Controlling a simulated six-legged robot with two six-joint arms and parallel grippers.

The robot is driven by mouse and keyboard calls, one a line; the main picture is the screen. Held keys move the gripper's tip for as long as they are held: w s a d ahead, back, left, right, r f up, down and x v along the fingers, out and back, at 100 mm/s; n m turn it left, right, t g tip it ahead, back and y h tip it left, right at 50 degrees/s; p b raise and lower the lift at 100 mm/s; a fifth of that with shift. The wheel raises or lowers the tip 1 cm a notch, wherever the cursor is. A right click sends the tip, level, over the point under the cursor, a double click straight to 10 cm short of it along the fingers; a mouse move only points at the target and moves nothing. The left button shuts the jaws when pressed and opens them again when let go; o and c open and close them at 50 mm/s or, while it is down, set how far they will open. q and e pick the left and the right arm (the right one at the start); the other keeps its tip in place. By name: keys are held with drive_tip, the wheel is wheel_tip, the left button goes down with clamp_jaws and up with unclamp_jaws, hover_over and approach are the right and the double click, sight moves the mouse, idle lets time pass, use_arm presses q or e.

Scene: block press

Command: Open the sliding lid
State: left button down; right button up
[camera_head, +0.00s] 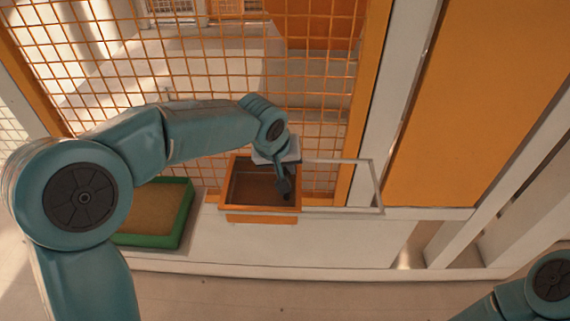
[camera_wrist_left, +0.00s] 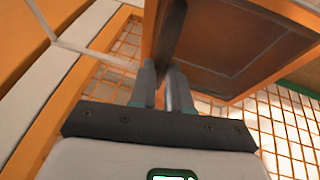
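An orange box (camera_head: 262,217) with a dark brown area inside its rim stands on a white ledge. It also shows in the left wrist view (camera_wrist_left: 235,35). I cannot tell whether the brown area is a lid panel or the inside. A thin grey frame (camera_head: 378,186) reaches right from the box's top. My left gripper (camera_head: 284,186) is at the right part of the box. In the left wrist view its fingers (camera_wrist_left: 163,90) are close together on either side of a dark upright bar (camera_wrist_left: 170,35), which looks like a handle. My right gripper is not in view.
A green-rimmed tray (camera_head: 150,241) with a tan filling lies left of the box. An orange wire mesh (camera_head: 325,60) rises behind, with an orange panel (camera_head: 480,100) and pale posts at the right. The white ledge (camera_head: 320,245) in front of the box is bare. My right arm shows at the lower right.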

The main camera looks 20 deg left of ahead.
use_arm(q)
drive_tip(key=w+d, duration=0.2)
drive_tip(key=d, duration=0.6)
drive_tip(key=w+d, duration=0.3)
drive_tip(key=d, duration=0.6)
drive_tip(key=shift+d+p, duration=0.15)
drive_tip(key=shift+p, duration=0.2)
drive_tip(key=c, duration=1.1)
unclamp_jaws()
drive_tip(key=b+v, duration=0.1)
drive_tip(key=v, duration=1.5)
drive_tip(key=shift+r, duration=0.15)
